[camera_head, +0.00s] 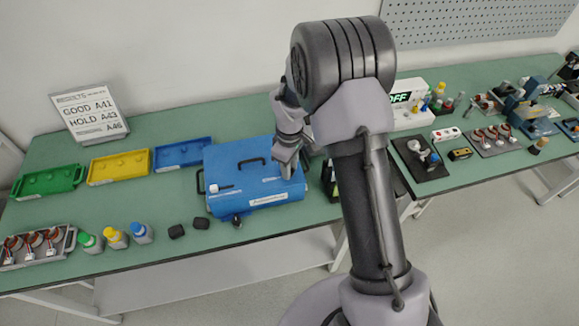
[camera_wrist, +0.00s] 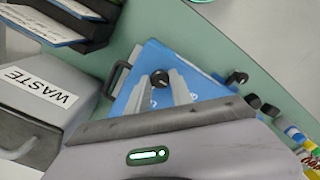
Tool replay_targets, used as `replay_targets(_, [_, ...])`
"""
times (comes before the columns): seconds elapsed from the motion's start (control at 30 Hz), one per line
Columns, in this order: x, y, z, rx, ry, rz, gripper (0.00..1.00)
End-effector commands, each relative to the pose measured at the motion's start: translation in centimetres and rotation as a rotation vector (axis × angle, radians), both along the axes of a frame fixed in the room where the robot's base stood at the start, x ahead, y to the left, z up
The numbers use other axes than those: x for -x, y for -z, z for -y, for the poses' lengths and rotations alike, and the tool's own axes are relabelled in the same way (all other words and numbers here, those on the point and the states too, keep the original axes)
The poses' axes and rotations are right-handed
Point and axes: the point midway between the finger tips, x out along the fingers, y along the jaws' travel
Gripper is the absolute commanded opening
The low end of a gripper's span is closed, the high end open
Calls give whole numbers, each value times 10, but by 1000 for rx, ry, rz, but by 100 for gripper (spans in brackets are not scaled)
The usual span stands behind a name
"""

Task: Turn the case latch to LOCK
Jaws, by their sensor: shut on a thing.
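The blue case (camera_head: 232,160) stands closed on the green table, with a black handle on its lid. In the wrist view the case (camera_wrist: 150,57) shows partly behind the fingers, and white marks lie near its black round latch knob (camera_wrist: 160,78). My gripper (camera_head: 288,170) is over the right part of the case in the head view. In the wrist view its two grey fingers (camera_wrist: 158,85) are shut on the latch knob, one on either side. The wording of the marks is too small to read, so I cannot tell the latch's setting.
Yellow (camera_head: 118,167) and green (camera_head: 50,181) trays stand left of the case. Several bottles, such as the yellow-capped one (camera_head: 115,238), stand in front of them. A small black knob (camera_head: 237,220) lies before the case. A grey WASTE box (camera_wrist: 40,120) is close by the case.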

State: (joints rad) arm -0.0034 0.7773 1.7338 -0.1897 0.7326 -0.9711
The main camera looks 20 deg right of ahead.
Motion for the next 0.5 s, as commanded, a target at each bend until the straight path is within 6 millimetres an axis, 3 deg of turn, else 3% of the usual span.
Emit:
replay_targets(0.27, [0,0,0,0,46,1,0])
replay_targets(0.5, [-1,1,0,-1,202,2,0])
